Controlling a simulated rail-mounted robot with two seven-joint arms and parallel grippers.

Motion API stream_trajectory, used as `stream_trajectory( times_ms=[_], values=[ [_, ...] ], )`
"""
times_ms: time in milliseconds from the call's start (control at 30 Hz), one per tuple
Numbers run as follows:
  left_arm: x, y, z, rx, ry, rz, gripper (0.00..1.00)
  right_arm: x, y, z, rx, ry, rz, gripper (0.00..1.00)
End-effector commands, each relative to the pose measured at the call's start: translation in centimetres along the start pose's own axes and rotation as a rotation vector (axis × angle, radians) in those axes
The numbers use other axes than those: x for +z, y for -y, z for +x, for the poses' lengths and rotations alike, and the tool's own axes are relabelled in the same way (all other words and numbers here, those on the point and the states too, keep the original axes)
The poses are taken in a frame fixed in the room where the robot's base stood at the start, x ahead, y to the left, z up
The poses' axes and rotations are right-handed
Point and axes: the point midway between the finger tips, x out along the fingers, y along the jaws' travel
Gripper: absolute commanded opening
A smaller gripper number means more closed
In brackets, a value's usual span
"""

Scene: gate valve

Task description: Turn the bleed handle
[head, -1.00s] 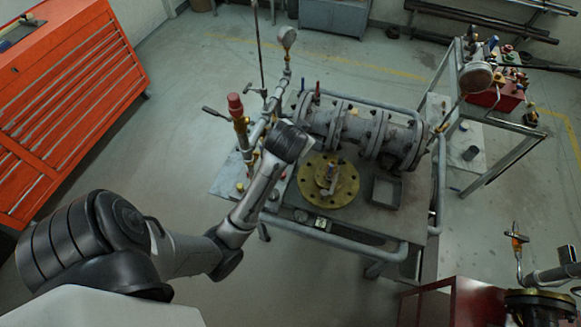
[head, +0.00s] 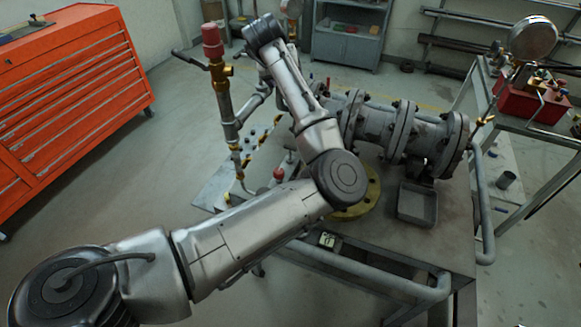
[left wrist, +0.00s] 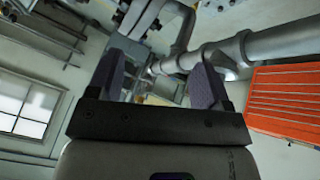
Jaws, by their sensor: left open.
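A dark lever handle (head: 190,60) juts left from the brass valve (head: 222,76) on an upright pipe with a red cap (head: 212,42). I cannot tell for sure that this lever is the bleed handle. My left arm crosses the bench, and its dark wrist end is up to the right of the red cap. Its fingers are not clear in the head view. In the left wrist view my left gripper (left wrist: 157,82) is open, with grey pipework beyond the gap between its fingers. No contact with the lever shows. My right gripper is in neither view.
A flanged grey pipe valve (head: 375,125) lies on the bench, beside a square tray (head: 417,203). My arm partly hides a yellow flange (head: 368,196). An orange cabinet (head: 75,90) stands left. A round gauge (head: 533,38) is at right. Open floor lies between cabinet and bench.

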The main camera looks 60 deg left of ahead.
Motion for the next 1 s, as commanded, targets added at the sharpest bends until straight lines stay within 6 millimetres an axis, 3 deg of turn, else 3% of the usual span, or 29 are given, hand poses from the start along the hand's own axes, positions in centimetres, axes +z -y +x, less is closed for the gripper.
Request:
stream_trajectory(
  times_ms=[33, 133, 400, 667, 1000],
  values=[
    [1.4, 0.2, 1.9, -0.032, 0.094, 0.059, 0.72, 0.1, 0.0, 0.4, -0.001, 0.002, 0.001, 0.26],
    [3.7, 0.7, 4.3, -0.09, 0.26, 0.175, 0.72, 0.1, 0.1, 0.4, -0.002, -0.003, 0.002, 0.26],
    [7.6, 1.2, 7.3, -0.146, 0.535, 0.383, 0.72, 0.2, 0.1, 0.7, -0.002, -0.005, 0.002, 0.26],
    [9.3, 1.9, 9.6, -0.153, 0.58, 0.419, 0.72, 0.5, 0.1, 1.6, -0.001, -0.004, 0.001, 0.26],
    [12.5, 3.5, 14.9, -0.153, 0.578, 0.415, 0.72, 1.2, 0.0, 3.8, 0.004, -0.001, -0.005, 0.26]
  ],
)
